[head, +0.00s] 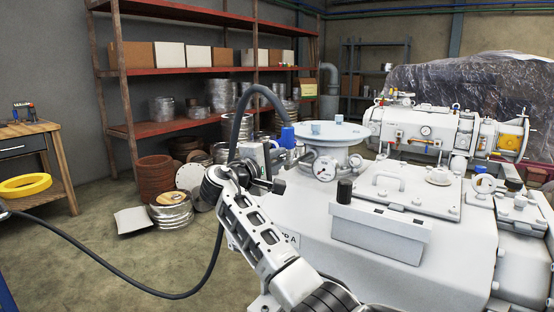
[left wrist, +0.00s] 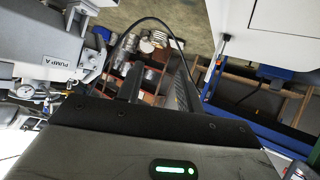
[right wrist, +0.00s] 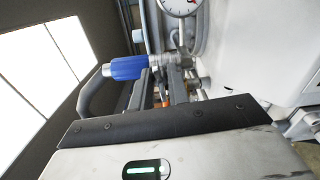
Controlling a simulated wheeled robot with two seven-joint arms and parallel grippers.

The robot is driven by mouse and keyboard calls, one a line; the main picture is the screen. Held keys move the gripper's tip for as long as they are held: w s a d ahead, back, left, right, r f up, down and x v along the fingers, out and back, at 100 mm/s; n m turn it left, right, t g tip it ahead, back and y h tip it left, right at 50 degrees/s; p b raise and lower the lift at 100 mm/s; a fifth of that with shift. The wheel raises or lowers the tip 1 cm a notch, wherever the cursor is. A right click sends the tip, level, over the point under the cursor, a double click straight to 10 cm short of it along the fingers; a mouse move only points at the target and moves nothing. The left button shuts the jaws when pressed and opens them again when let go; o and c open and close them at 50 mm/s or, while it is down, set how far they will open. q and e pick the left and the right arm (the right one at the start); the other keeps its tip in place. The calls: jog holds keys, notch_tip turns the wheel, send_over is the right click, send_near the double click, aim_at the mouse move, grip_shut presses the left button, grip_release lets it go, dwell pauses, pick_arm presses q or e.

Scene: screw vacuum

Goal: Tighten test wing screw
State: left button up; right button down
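The test wing screw cannot be made out clearly. In the right wrist view a small copper-coloured part (right wrist: 164,96) shows between the fingers of my right gripper (right wrist: 164,78), by a metal fitting (right wrist: 182,60) below the gauge. The fingers stand partly apart. I cannot tell whether they grip anything. In the head view my right gripper (head: 283,163) is at the pump's near left side, beside the blue-handled hose fitting (head: 288,137) and the pressure gauge (head: 324,168). My left gripper (left wrist: 158,88) shows only in its wrist view, with its fingers apart and empty.
The white pump (head: 430,270) fills the right of the head view. A dark hose (head: 215,262) runs from the fitting across the floor. A workbench (head: 55,150) with a yellow ring (head: 25,186) stands left, and red shelving (head: 170,127) stands behind. Open floor lies left of the pump.

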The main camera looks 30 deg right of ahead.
pick_arm(q)
jog(key=shift+f, duration=0.1)
pick_arm(e)
jog(key=m+b, duration=0.3)
jog(key=m, duration=0.1)
jog(key=shift+f, duration=0.2)
jog(key=shift+m+b, duration=0.8)
jog(key=shift+m, duration=0.5)
pick_arm(q)
notch_tip(320, 180, down, 9)
jog(key=d+g, duration=0.2)
jog(key=shift+w+h, duration=0.3)
pick_arm(e)
jog(key=shift+r+m, duration=0.1)
jog(key=shift+m, duration=0.3)
pick_arm(q)
jog(key=shift+w+r, duration=0.1)
jog(key=shift+r, duration=0.1)
pick_arm(e)
jog(key=c, duration=1.4)
grip_release()
jog(key=shift+o, duration=0.2)
jog(key=shift+a, duration=0.15)
